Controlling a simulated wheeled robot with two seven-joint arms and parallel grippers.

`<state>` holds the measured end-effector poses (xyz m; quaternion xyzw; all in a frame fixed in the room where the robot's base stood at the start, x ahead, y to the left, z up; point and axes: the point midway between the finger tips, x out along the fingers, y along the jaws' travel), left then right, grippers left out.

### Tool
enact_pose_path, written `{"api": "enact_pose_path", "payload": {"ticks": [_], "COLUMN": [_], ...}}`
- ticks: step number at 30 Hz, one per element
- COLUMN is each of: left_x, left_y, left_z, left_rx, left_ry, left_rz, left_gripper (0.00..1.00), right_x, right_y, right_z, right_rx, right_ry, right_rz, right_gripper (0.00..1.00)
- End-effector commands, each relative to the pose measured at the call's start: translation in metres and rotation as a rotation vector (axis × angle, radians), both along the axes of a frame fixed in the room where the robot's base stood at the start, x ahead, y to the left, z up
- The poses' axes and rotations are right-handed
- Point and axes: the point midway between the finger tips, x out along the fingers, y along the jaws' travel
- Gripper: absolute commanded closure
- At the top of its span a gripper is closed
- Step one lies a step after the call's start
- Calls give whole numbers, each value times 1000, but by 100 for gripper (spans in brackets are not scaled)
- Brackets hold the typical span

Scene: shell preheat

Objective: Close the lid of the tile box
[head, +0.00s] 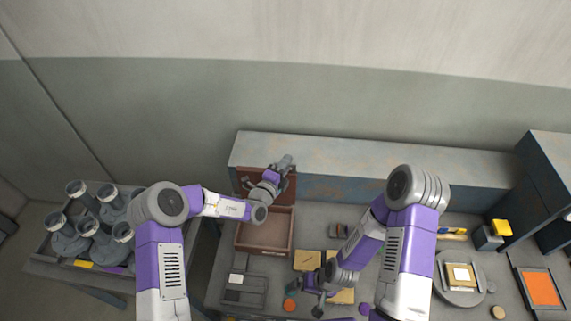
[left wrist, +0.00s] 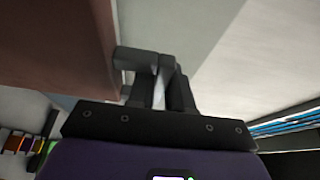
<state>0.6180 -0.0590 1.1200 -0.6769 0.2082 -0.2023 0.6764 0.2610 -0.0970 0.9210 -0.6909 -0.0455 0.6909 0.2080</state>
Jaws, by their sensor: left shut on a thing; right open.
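The tile box (head: 238,240) is a brown open-topped box on the bench, left of centre in the head view. Its reddish-brown lid (head: 288,190) stands raised at the back edge, partly hidden by my left gripper. My left gripper (head: 286,161) is at the lid's top edge and shut on it. In the left wrist view the lid (left wrist: 50,45) fills the upper left, and the dark fingers (left wrist: 150,75) meet its edge. My right gripper (head: 319,298) is open, low over the bench, right of and in front of the box.
A blue-grey ledge (head: 400,160) runs behind the box. A divided tray (head: 258,290) lies in front of it. Yellowish tiles (head: 307,261) lie to its right, near my right arm. A turntable (head: 445,290) and an orange-filled frame (head: 541,288) are farther right. Grey vessels (head: 68,240) stand at left.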

Motion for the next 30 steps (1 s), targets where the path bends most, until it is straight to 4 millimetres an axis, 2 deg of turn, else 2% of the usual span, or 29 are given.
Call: {"api": "enact_pose_path", "payload": {"ticks": [8,22,26,30], "left_x": [-19,-94,-111,-124], "left_y": [4,20,22,25], "left_z": [-3,-23,-28,-32], "left_rx": [-17,-85,-100,-100], "left_ry": [-73,-403,-479,-485], "left_rz": [-1,3,3,2], "left_gripper": [100,100,100,100], "right_x": [0,0,0,0], "right_y": [0,0,0,0], "right_z": [-10,-54,-60,-61], "right_rx": [0,0,0,0], "right_ry": [0,0,0,0], "right_rz": [0,0,0,0], "right_gripper": [0,0,0,0]}}
